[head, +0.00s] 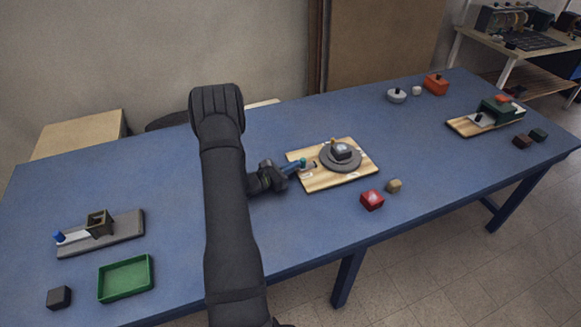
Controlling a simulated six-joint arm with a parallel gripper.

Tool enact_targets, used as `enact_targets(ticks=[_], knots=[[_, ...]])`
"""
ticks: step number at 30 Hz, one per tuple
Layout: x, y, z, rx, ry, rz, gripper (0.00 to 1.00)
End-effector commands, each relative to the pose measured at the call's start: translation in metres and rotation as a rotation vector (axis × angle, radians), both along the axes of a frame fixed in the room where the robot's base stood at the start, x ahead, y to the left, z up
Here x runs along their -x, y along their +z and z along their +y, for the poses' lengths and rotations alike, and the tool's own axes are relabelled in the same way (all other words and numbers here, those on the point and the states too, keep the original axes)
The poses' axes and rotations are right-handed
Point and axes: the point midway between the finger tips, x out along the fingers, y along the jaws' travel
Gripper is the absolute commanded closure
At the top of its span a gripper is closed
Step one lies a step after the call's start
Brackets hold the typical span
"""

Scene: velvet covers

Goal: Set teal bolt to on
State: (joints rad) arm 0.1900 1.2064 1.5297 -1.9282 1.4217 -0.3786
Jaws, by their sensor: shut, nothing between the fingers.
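A light wooden board (345,176) lies mid-table with a round grey disc (355,163) on it. A small teal piece (302,161), which looks like the teal bolt, is at the board's left end, with a pale mark near it. My gripper (297,166) is shut with nothing in it, low at the board's left edge and right beside the teal piece. I cannot tell whether they touch. The fingers partly hide the bolt, and its setting is too small to read.
A grey board (128,236) with a brown bracket and blue-knobbed slider lies left, near a green tray (125,293). Another board (466,128) lies right. Table between is clear.

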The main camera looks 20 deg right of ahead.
Motion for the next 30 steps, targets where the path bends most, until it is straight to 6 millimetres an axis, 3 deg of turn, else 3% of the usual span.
enact_targets(ticks=[6, 17, 23, 30], knots=[[0.0, 0.0, -0.026, 0.0, -0.002, 0.0, 1.0], [0.001, 0.0, -0.024, -0.001, -0.001, 0.0, 1.0], [0.005, 0.0, 0.003, 0.0, 0.003, 0.0, 1.0], [0.015, 0.0, 0.059, 0.0, 0.006, 0.001, 1.0]])
